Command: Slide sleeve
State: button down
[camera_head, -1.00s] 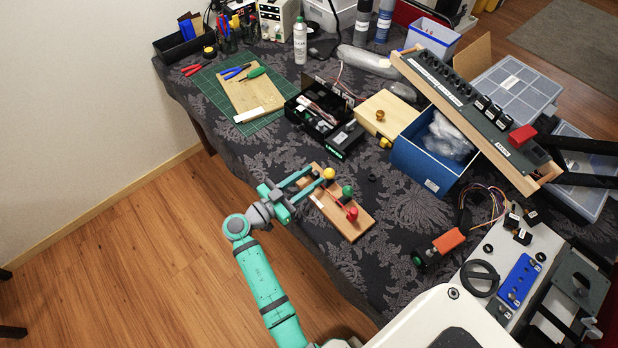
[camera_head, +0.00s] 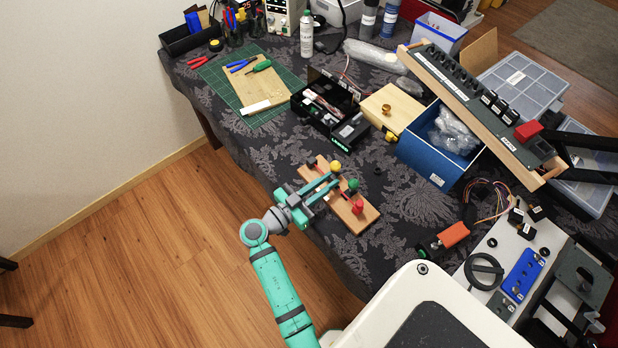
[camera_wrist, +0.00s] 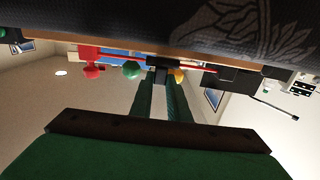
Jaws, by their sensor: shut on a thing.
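A narrow wooden board (camera_head: 362,218) lies near the table's front edge. It carries a yellow knob (camera_head: 335,166), a green knob (camera_head: 352,185) and a red knob (camera_head: 358,207), with a thin red rod (camera_wrist: 207,68) running along it. My gripper (camera_head: 334,181) reaches over the board from the left, its fingertips between the yellow and green knobs. In the wrist view the fingers close on a small dark piece, which looks like the sleeve (camera_wrist: 158,77), at the rod. The fingers partly hide it. In that view the green knob (camera_wrist: 132,69) is just left of the fingertips and the yellow knob (camera_wrist: 179,75) just right.
A blue box (camera_head: 420,160) with plastic bags and a light wooden box (camera_head: 392,108) stand behind the board. A black open case (camera_head: 325,103) is farther back. An orange part (camera_head: 453,235) lies to the right. Patterned cloth is clear left of the board.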

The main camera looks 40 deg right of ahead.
jog(key=shift+s, duration=0.2)
jog(key=c, duration=1.7)
grip_release()
jog(key=shift+w+a, duration=0.25)
jog(key=shift+a, duration=0.2)
jog(key=a, duration=1)
jog(key=shift+w, duration=0.3)
jog(key=shift+w, duration=0.1)
